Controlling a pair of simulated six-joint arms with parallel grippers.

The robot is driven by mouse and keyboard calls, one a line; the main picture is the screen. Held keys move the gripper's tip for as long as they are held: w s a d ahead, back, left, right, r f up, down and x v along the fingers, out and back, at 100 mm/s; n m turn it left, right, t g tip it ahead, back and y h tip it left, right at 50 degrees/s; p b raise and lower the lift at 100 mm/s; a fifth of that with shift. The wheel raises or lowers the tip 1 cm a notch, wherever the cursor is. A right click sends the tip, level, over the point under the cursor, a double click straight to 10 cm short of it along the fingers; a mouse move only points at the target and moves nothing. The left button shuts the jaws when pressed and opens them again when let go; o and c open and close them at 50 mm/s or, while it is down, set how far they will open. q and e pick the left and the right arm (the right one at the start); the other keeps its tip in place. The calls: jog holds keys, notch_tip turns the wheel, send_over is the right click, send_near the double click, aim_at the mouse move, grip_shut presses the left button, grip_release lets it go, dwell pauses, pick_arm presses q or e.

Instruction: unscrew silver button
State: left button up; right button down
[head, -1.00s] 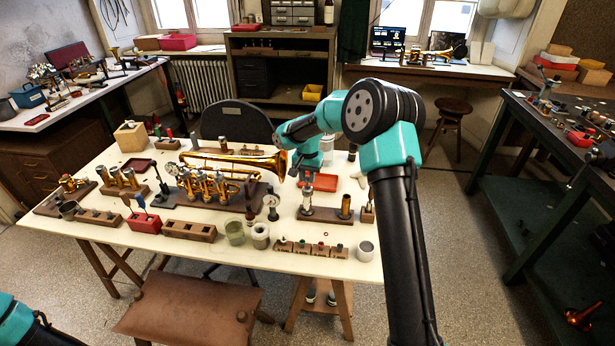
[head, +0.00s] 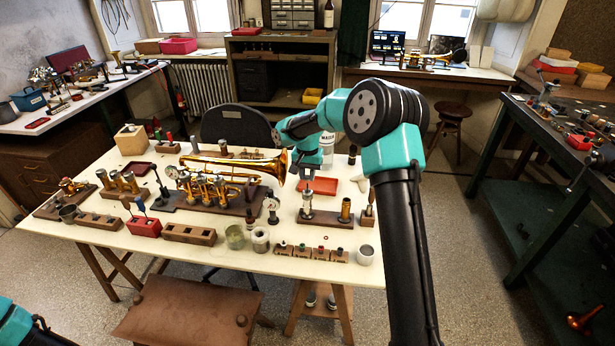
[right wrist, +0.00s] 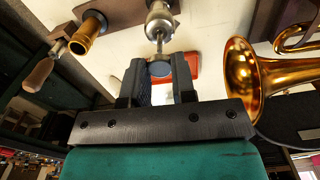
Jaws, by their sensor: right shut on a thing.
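My right gripper (head: 305,181) is over the back right part of the white workbench, above an upright silver valve piece (head: 307,204) on a wooden block (head: 328,217). In the right wrist view, my right gripper (right wrist: 159,72) is shut on the silver button (right wrist: 160,68), a small grey disc between its two dark fingers. The thin stem of the silver valve piece (right wrist: 159,25) is in line with the button; I cannot tell whether they still touch. A brass cylinder (head: 346,208) stands on the same block. Of my left arm only a part shows; its gripper is out of view.
A brass trumpet (head: 225,168) lies left of my right gripper, its bell close by. A red tray (head: 325,185) lies just behind the block. A dial gauge (head: 271,203), glass jar (head: 235,237) and small wooden blocks (head: 311,254) stand nearby.

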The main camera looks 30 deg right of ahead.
aim_at(308, 177)
jog(key=shift+r, duration=2.05)
